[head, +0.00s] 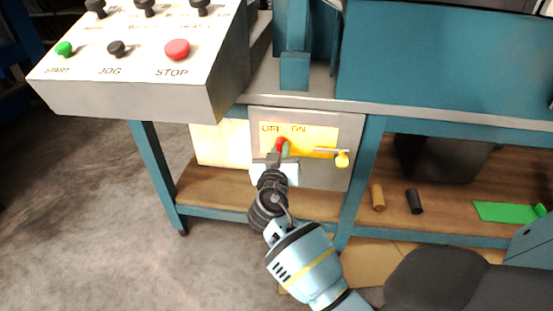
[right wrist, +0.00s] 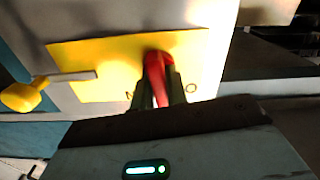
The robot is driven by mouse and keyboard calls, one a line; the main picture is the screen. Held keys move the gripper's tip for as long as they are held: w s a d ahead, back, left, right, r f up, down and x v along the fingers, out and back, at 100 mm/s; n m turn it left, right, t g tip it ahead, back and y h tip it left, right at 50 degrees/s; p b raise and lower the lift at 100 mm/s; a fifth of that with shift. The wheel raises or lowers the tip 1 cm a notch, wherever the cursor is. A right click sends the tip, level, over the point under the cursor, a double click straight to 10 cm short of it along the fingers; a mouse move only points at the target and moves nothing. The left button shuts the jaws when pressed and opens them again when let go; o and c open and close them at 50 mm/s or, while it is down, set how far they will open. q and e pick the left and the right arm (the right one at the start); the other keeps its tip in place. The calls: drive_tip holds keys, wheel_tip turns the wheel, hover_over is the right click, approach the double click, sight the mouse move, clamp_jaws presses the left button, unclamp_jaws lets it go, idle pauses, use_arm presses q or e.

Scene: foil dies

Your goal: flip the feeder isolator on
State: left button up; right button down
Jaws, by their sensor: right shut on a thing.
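The feeder isolator is a grey box (head: 325,176) with a yellow plate (head: 310,133) marked OFF on the left and ON on the right. Its red handle (head: 281,143) sits below these labels, partly hidden by my gripper. My right gripper (head: 282,153) reaches up from below and is shut on the red handle. In the right wrist view the red handle (right wrist: 158,66) runs down between the two dark fingers of my right gripper (right wrist: 161,93). The handle's exact angle between OFF and ON is hard to tell. My left gripper is not in view.
A yellow knob on a metal lever (head: 342,159) sticks out right of the handle. A control panel (head: 130,95) with START, JOG and STOP buttons overhangs at upper left. A teal table leg (head: 361,170) stands beside the box. The shelf holds small cylinders (head: 377,197) and a green piece (head: 505,211).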

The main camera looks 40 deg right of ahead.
drive_tip(key=shift+f+m+b, duration=0.1)
drive_tip(key=shift+m+b, duration=0.8)
drive_tip(key=shift+b, duration=0.15)
drive_tip(key=c, duration=1.4)
unclamp_jaws()
drive_tip(key=shift+s, duration=0.1)
drive_tip(key=v, duration=0.7)
drive_tip(key=shift+s+a+p, duration=0.25)
drive_tip(key=shift+a+p, duration=0.05)
drive_tip(key=shift+p, duration=0.05)
